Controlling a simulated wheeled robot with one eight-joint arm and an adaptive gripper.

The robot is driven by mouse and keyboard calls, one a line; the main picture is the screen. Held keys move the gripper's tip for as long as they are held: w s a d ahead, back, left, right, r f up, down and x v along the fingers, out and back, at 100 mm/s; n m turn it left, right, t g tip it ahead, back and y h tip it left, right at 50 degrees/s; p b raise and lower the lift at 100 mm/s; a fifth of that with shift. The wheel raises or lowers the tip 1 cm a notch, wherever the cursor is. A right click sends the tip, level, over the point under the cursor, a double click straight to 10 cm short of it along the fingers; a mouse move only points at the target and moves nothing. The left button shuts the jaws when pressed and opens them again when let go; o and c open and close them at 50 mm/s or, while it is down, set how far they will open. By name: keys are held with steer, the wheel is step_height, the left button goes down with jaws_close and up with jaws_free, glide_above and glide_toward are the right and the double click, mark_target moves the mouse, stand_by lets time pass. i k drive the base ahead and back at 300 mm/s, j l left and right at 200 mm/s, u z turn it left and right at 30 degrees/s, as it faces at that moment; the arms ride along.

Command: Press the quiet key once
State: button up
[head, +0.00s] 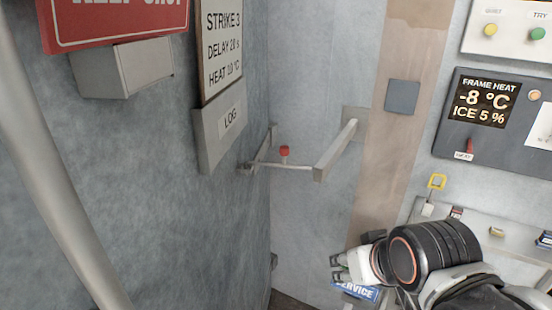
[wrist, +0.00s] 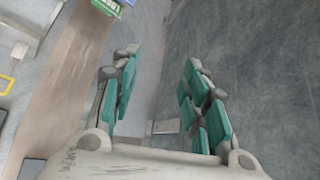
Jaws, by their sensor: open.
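The quiet key is a yellow round button (head: 490,30) on a pale panel (head: 513,38) at the top right of the head view, under a small blurred label that seems to read QUIET. A green button (head: 538,34) labelled TRY sits to its right. My gripper (head: 342,266) is at the lower right of the head view, well below and left of the key, and points left. In the wrist view its green-padded fingers (wrist: 160,75) are spread with nothing between them. The key is not seen in the wrist view.
A dark heater panel (head: 480,150) reading -8 °C hangs below the button panel. A shelf (head: 515,247) with small items is beside my arm. A LOG box (head: 222,130) hangs on the left wall.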

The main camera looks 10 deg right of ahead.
mark_target(490, 29)
steer(key=z, duration=1.55)
